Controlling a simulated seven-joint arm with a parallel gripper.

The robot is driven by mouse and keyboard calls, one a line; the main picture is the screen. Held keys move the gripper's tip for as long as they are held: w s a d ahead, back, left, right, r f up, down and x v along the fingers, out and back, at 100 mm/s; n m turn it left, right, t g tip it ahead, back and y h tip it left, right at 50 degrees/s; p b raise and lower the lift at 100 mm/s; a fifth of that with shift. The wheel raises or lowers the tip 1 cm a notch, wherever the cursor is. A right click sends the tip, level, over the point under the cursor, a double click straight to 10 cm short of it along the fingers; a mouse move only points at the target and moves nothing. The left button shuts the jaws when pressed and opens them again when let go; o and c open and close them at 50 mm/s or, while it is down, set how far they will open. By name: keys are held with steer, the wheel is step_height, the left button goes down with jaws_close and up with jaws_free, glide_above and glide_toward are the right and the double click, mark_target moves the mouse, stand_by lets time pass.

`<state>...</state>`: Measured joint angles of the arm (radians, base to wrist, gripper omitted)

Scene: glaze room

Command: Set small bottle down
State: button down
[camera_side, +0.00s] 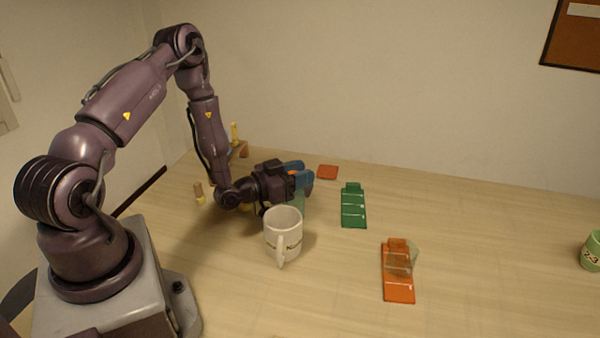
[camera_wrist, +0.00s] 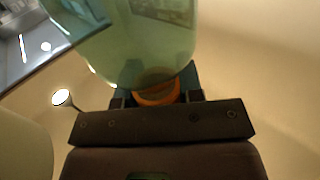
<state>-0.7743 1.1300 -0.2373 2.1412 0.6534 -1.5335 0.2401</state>
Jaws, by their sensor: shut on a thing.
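My gripper (camera_side: 302,175) is low over the table behind the white mug, its blue fingers shut on the small bottle. The small bottle (camera_side: 299,199) is translucent green, and the mug hides part of it in the side view. In the wrist view the bottle (camera_wrist: 135,40) fills the top middle, with an orange band (camera_wrist: 158,95) between the fingers. Whether its base touches the table cannot be told.
The white mug (camera_side: 283,236) stands close in front of my gripper. A green tile strip (camera_side: 353,208), a red square (camera_side: 328,172) and an orange strip (camera_side: 398,288) with a clear piece lie to the right. A green cup (camera_side: 592,254) stands far right. Bare table lies between.

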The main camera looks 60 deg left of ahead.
steer(key=c, duration=0.8)
jaws_free()
steer(key=shift+o, duration=0.2)
steer(key=shift+r, duration=0.15)
steer(key=s, duration=1.2)
steer(key=w+d+r+m+g+y, duration=0.1)
steer(key=w+r+m+g, duration=0.1)
steer(key=w+r+g, duration=0.3)
steer(key=w+d+r+m+g+y, duration=0.1)
steer(key=w+r+g, duration=0.15)
steer(key=r, duration=0.55)
steer(key=s+d+r+n+g+h, duration=0.1)
steer(key=s+d+r+g, duration=0.1)
steer(key=s+d+r, duration=0.4)
steer(key=s+d+r+n+g+h, duration=0.1)
steer(key=s+d+r, duration=0.4)
steer(key=s, duration=0.6)
steer(key=shift+d+r+n+g, duration=0.4)
steer(key=shift+d+n+g, duration=0.1)
steer(key=shift+g, duration=0.45)
